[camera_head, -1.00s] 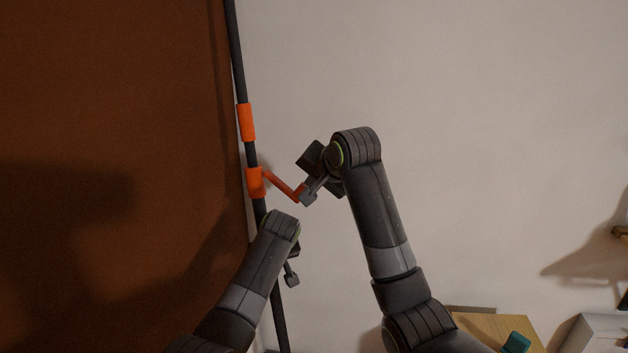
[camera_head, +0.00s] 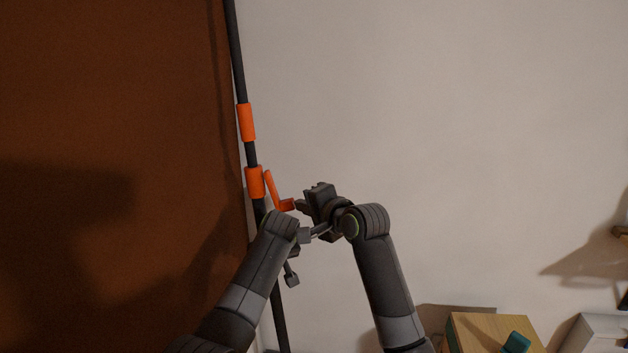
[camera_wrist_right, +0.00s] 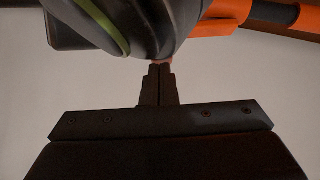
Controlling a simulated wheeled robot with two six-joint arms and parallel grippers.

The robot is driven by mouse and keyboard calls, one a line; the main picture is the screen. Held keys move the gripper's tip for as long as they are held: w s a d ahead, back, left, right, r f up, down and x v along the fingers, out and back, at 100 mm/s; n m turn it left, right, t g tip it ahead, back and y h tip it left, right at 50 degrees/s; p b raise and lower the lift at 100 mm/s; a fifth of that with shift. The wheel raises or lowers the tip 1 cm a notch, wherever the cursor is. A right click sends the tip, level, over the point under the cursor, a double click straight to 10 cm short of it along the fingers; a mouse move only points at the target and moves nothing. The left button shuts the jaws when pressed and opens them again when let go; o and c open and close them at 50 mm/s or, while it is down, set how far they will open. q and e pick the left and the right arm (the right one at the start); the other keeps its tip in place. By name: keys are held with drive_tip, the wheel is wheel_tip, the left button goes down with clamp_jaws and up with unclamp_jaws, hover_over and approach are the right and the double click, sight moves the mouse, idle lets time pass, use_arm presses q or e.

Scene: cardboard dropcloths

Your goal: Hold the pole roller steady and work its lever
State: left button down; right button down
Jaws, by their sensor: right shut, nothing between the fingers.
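The pole roller is a long dark pole (camera_head: 237,70) standing nearly upright, leaning slightly, with an orange upper sleeve (camera_head: 246,122) and an orange lower collar (camera_head: 254,182). Its orange lever (camera_head: 270,187) angles down from the collar close beside the pole, with a short end piece (camera_head: 287,204) pointing right. My right gripper (camera_head: 300,205) is shut and empty, its tips at or against that end piece; contact is not clear. In the right wrist view its fingers (camera_wrist_right: 158,82) are together.
A brown panel (camera_head: 110,110) stands left of the pole, and a pale wall (camera_head: 450,120) lies behind. A wooden box (camera_head: 485,330) with a teal item (camera_head: 516,342) and a white box (camera_head: 597,335) are at lower right. My two wrists are very close together.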

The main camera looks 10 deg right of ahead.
drive_tip(key=shift+a+f, duration=0.25)
drive_tip(key=shift+d, duration=0.1)
drive_tip(key=w+d+v, duration=0.1)
drive_tip(key=d+v, duration=0.1)
drive_tip(key=v, duration=1)
drive_tip(key=shift+s+d, duration=0.2)
drive_tip(key=shift+d, duration=0.15)
use_arm(q)
drive_tip(key=c, duration=1)
unclamp_jaws()
